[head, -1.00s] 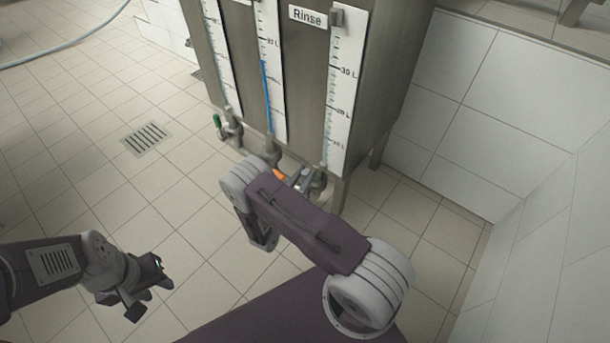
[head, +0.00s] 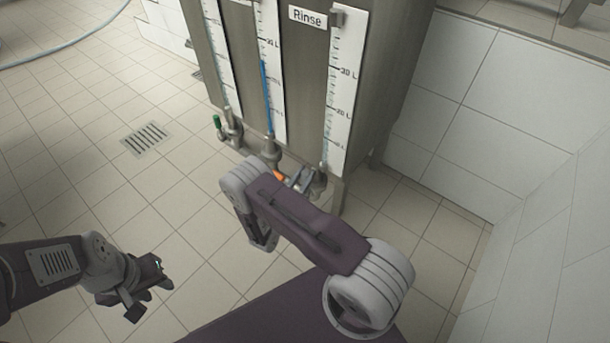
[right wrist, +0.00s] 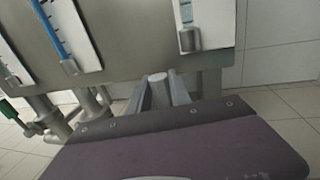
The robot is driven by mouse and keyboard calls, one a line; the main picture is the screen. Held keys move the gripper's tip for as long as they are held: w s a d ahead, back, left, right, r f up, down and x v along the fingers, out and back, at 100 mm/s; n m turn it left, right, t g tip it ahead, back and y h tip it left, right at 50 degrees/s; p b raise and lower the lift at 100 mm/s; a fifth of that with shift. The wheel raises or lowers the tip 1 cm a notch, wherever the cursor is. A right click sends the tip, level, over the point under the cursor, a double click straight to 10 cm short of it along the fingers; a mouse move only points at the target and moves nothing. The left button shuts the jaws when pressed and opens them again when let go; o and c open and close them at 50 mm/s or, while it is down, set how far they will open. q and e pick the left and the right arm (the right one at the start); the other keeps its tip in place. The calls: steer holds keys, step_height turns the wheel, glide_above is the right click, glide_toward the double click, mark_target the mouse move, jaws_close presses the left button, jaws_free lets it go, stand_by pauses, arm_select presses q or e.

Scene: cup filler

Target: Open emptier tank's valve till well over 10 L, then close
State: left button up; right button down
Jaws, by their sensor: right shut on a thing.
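The steel tank unit (head: 297,60) has several sight gauges. The middle gauge (head: 266,100) holds a tall dark blue column. The right gauge (head: 341,90), beside the Rinse label (head: 308,17), shows only a faint pale tint near its bottom, around or below the 10 L mark; its exact level is unclear. My right gripper (head: 300,180) is at the valve under the right gauge, shut on its handle (right wrist: 160,85); the arm partly hides it. A left valve has a green handle (head: 217,121). My left gripper (head: 148,293) is open and empty above the floor.
An orange piece (head: 280,176) shows beside my right gripper; I cannot tell which valve it belongs to. A floor drain (head: 146,138) lies left of the tank, a hose (head: 60,50) farther back. A white tiled wall (head: 460,120) stands right.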

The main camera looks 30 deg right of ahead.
steer(key=shift+s, duration=0.1)
stand_by(0.6)
steer(key=shift+s+d+m+p, duration=0.3)
steer(key=shift+s+m+p, duration=0.35)
steer(key=shift+m, duration=0.15)
steer(key=shift+s+d+f+m+h+p, duration=0.2)
steer(key=shift+s+d+m+h+p, duration=0.1)
steer(key=shift+s+m, duration=0.5)
steer(key=s+d+f+m+g+h, duration=0.1)
steer(key=s+f+m, duration=0.2)
steer(key=f+m, duration=0.2)
steer(key=s+d+f+m+g+h+b, duration=0.1)
steer(key=f+m, duration=0.4)
steer(key=m, duration=0.7)
steer(key=shift+s+d+h, duration=0.4)
steer(key=shift+s+h, duration=0.2)
steer(key=shift+s, duration=0.7)
steer(key=shift+f, duration=0.15)
steer(key=c, duration=1.2)
jaws_free()
